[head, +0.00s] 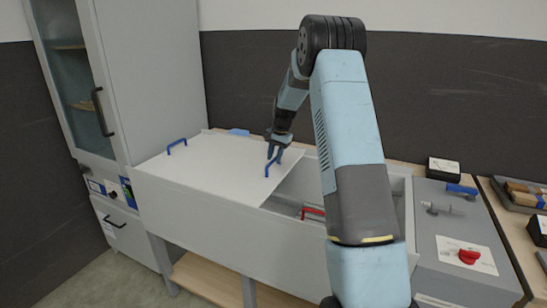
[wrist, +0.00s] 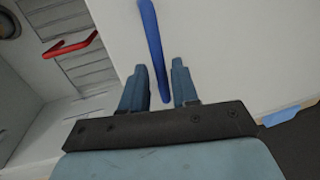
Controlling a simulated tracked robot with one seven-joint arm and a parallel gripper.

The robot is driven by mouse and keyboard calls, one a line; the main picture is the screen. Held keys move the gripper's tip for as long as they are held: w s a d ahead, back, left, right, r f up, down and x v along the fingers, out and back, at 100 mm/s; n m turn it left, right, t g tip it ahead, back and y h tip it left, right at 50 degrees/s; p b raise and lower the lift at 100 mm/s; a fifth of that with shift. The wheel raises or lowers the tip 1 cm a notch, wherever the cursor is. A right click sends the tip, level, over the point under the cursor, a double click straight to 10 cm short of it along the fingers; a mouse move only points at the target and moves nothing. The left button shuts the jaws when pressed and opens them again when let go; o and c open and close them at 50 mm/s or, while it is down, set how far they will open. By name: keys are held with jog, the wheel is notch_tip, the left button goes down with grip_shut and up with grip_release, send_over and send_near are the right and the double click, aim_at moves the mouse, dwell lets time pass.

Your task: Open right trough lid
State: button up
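A white trough (head: 205,205) stands in the middle of the head view. A flat white lid (head: 215,160) covers its left part; the right part is uncovered. The lid has a blue handle (head: 177,145) at its left end and another blue handle (head: 272,166) near its right edge. My gripper (head: 277,150) is at the right-hand handle. In the wrist view this blue bar (wrist: 150,35) runs between my two fingers (wrist: 159,85), with a narrow gap visible on each side. The fingers look open around it. Contact with the lid cannot be told.
A red handle (head: 313,211) lies inside the open trough and shows in the wrist view (wrist: 72,46). A tall grey cabinet (head: 150,80) stands left. A grey panel with a red knob (head: 468,256) stands right. A dark wall (head: 240,90) is behind.

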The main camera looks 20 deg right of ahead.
jog(key=shift+o, duration=0.8)
notch_tip(320, 180, up, 13)
jog(key=s+d, duration=0.1)
jog(key=s, duration=0.1)
jog(key=shift+d+r, duration=0.2)
jog(key=shift+d, duration=0.2)
